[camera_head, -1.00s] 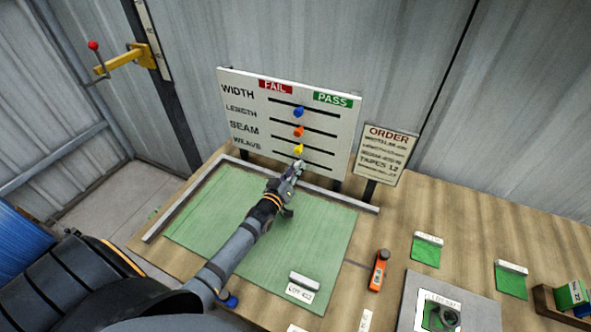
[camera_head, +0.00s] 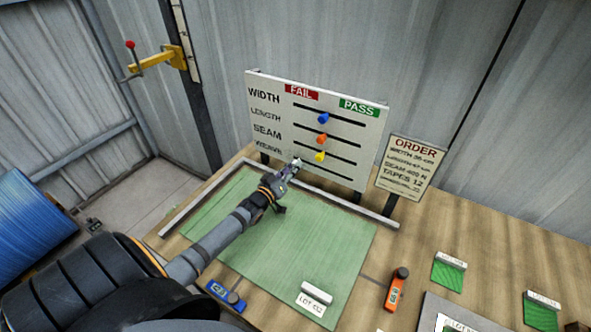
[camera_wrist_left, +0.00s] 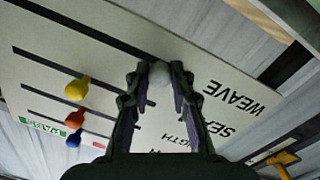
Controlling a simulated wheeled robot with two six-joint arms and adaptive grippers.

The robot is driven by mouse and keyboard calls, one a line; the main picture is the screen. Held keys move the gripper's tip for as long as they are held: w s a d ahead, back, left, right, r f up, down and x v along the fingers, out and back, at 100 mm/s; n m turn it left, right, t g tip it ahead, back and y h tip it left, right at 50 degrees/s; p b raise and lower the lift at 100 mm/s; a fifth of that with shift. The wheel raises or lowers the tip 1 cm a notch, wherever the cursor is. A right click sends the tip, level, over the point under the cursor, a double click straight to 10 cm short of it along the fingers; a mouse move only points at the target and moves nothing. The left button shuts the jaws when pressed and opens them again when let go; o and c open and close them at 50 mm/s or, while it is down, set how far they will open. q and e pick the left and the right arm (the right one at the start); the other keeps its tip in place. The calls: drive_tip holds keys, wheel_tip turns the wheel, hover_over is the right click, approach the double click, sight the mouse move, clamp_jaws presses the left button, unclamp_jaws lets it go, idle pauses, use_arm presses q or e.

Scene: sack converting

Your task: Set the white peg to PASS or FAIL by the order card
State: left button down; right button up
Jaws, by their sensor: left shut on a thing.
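The board (camera_head: 262,118) stands upright with WIDTH, LENGTH, SEAM and WEAVE rows, a red FAIL label (camera_head: 301,92) on the left and a green PASS label (camera_head: 359,106) on the right. The blue peg (camera_head: 323,118), orange peg (camera_head: 322,138) and yellow peg (camera_head: 320,156) sit mid-slot in the upper rows. My left gripper (camera_head: 293,165) is shut on the white peg, at the left, label-side end of the WEAVE slot. The white peg (camera_wrist_left: 159,74) shows between the fingertips in the left wrist view. The order card (camera_head: 408,165) stands right of the board; its last line is unreadable.
A green mat (camera_head: 290,240) with a rail lies before the board, holding a lot tag (camera_head: 316,294). A blue device (camera_head: 226,296) and an orange device (camera_head: 397,288) lie nearer me. Green samples (camera_head: 448,274) are at the right.

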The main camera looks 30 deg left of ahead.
use_arm(q)
drive_tip(key=c, duration=1.1)
unclamp_jaws()
drive_tip(key=shift+a, duration=0.2)
drive_tip(key=shift+c, duration=0.2)
drive_tip(key=s, duration=1.2)
